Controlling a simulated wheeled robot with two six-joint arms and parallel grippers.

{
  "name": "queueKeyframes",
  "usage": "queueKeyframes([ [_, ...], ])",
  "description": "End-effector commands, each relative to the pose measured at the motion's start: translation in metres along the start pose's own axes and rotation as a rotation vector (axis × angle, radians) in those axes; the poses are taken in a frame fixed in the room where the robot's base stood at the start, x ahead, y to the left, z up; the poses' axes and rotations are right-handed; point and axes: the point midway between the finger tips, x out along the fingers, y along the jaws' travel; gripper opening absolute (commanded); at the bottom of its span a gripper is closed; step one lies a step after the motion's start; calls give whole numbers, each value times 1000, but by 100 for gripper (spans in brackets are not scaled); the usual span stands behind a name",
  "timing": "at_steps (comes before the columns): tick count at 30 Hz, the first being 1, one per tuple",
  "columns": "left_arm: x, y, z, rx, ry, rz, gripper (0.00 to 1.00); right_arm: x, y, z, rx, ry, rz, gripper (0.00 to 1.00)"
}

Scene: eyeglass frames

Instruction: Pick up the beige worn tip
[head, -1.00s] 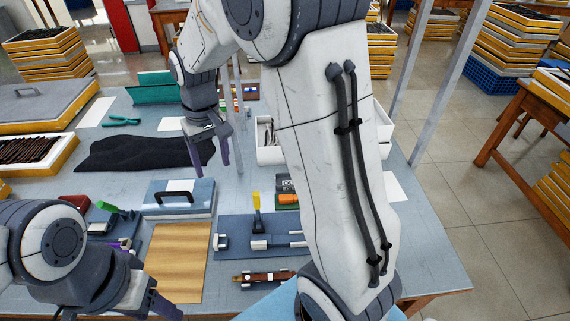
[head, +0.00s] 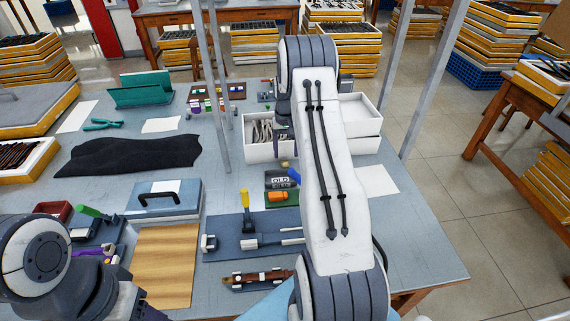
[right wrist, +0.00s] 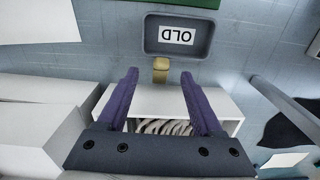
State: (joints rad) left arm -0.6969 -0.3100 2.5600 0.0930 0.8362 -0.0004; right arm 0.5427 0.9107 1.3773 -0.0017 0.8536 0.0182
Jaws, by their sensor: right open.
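The beige worn tip (right wrist: 161,68) shows in the right wrist view as a small upright piece beside the OLD tray (right wrist: 180,36). In the head view the tip (head: 285,163) is a small tan spot just behind that dark tray (head: 283,179). My right gripper (right wrist: 160,77) is open, its two purple fingers appearing on either side of the tip, with nothing held. In the head view it is mostly hidden behind my right arm. My left arm is at the lower left; its gripper (head: 150,313) is barely in view at the bottom edge.
A white box of pale frames (head: 262,150) stands beyond the tip, with another white bin (head: 362,121) to its right. A blue fixture board (head: 230,243), a grey post (head: 217,85) and a black cloth (head: 130,155) are nearby.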

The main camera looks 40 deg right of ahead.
Motion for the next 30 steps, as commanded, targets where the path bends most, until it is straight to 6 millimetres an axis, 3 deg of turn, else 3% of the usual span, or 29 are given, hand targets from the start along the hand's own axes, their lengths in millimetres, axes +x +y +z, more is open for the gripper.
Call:
queueKeyframes([
  [9, -12, 1, -1, 0, 0, 0, 56, 43, -2, -4, -1, -2, 0, 68],
  [18, -12, 1, -1, 0, 0, 0, 56, 48, -2, -5, -1, 0, 0, 68],
  [23, -12, 1, -1, 0, 0, 0, 56, 48, -2, -5, -1, 0, 0, 6],
  [24, -12, 1, -1, 0, 0, 0, 56, 48, -2, -5, -1, 0, 0, 0],
  [30, -12, 1, -1, 0, 0, 0, 56, 48, -2, -5, -1, 0, 0, 0],
])
